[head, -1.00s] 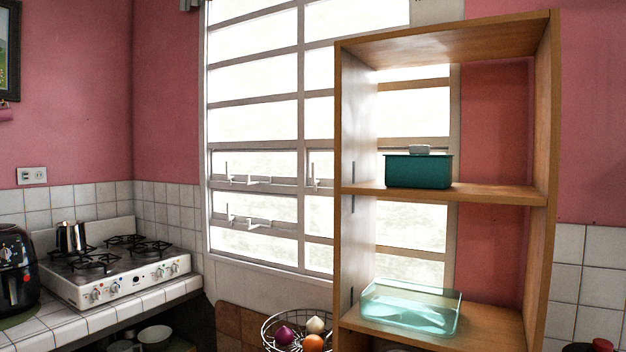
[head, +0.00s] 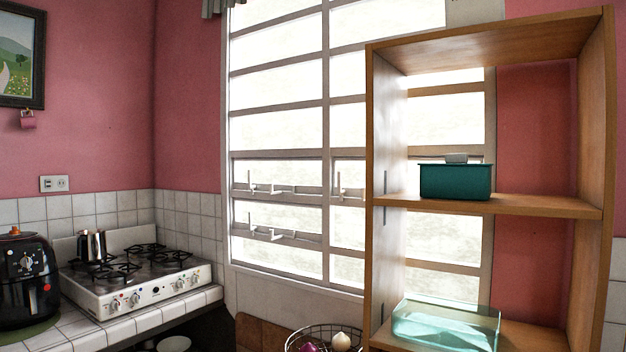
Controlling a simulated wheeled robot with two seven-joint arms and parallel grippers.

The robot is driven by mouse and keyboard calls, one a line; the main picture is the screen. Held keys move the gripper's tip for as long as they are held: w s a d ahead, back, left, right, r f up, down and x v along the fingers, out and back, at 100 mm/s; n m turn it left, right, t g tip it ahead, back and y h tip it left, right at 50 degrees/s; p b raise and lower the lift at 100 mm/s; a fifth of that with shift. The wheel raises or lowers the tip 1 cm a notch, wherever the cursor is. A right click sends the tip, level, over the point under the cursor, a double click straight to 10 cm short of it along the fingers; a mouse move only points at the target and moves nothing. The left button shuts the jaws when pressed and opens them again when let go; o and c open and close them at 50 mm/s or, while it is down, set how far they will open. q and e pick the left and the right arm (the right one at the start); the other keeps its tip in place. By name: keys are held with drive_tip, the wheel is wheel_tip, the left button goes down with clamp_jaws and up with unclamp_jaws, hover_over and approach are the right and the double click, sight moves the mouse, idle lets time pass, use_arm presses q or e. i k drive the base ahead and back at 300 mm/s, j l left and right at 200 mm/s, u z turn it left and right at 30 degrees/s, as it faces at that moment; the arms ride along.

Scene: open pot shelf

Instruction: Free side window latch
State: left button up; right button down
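A tall white-framed window (head: 278,130) stands in the middle of the head view. Its lower panes carry light latch handles: an upper left latch (head: 266,188), a lower left latch (head: 270,232) and another latch (head: 340,188) close to the shelf's left side. An open wooden shelf (head: 372,150) stands in front of the window's right part and hides some of it. A teal pot with a pale lid handle (head: 455,181) sits on the middle board. A clear greenish glass container (head: 445,325) sits on the lower board. Neither of my grippers shows.
A white stove (head: 140,285) with a metal pot (head: 92,246) stands on the tiled counter at the left. A black air fryer (head: 24,280) stands beside it. A wire basket (head: 322,338) with vegetables is below the window, cut off by the frame.

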sight(340, 193)
drive_tip(key=i+j+u, duration=0.2)
drive_tip(key=i, duration=0.2)
drive_tip(key=i+j+u, duration=0.2)
drive_tip(key=i, duration=0.25)
drive_tip(key=i+j+u, duration=0.15)
drive_tip(key=i, duration=0.3)
